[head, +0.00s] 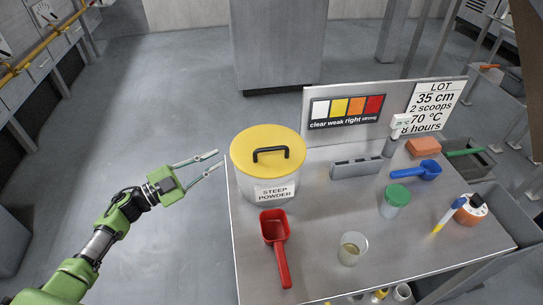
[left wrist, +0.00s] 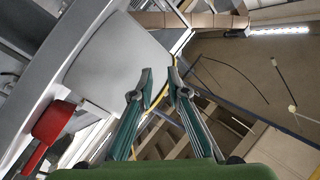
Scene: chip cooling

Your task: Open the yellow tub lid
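The tub (head: 262,187) is a pale round container labelled "STEEP POWDER" at the left end of the table. Its yellow lid (head: 250,140) sits on top, with a black arched handle (head: 272,152) across the middle. My left gripper (head: 216,161) is just left of the tub, near lid height, with its two fingers apart and nothing between them. In the left wrist view the open fingers (left wrist: 160,88) show beside a large pale surface that seems to be the tub (left wrist: 122,62). My right gripper is not in view.
A red scoop (head: 275,230) lies on the table (head: 320,215) in front of the tub. To the right stand a grey slotted block (head: 356,169), a clear cup (head: 352,250), a green-lidded jar (head: 395,201) and a blue scoop (head: 428,170). Open floor lies left of the table.

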